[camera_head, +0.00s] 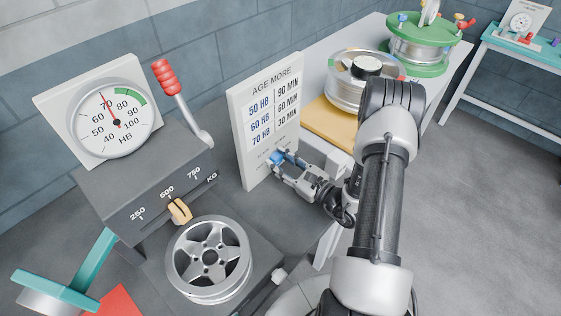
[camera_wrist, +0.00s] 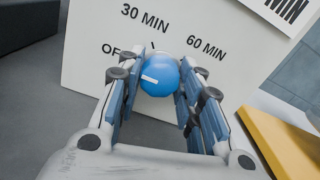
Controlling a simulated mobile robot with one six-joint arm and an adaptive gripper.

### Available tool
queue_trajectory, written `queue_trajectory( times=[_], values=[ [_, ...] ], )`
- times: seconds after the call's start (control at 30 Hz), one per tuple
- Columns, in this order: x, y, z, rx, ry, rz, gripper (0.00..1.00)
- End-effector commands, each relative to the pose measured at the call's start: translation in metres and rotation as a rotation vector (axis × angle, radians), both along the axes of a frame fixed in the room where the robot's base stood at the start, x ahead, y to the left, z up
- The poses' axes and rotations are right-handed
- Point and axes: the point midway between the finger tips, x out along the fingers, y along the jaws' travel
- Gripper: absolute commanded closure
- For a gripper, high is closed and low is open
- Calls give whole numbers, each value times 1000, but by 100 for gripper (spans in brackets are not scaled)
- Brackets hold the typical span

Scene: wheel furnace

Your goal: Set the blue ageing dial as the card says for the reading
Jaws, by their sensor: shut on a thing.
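The blue ageing dial (camera_wrist: 160,76) sits on the lower part of a white card panel, with its white mark on its left side, roughly toward OFF. OFF, 30 MIN and 60 MIN are printed around it; another label is hidden. My gripper (camera_head: 279,164) has its fingers on both sides of the dial, which also shows in the wrist view between the pads (camera_wrist: 160,88). The card (camera_head: 266,121) reads AGE MORE: 50 HB 90 MIN, 60 HB 60 MIN, 70 HB 30 MIN. The round HB gauge (camera_head: 115,120) has its red needle at about 70.
A red-handled lever (camera_head: 168,80) and a KG scale with a yellow pointer (camera_head: 180,211) are left of the card. A wheel (camera_head: 209,258) lies in front.

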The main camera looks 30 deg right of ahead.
Motion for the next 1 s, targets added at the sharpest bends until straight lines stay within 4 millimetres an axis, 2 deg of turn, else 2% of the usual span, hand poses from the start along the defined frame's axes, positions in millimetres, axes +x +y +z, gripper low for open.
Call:
queue_trajectory(
  times=[0.17,0.57,0.77,1.0],
  values=[
    [0,0,0,0,-1,0,90],
    [0,0,1,19,4,1,90],
    [0,0,2,95,31,0,90],
    [0,-1,4,274,95,0,90]
  ],
)
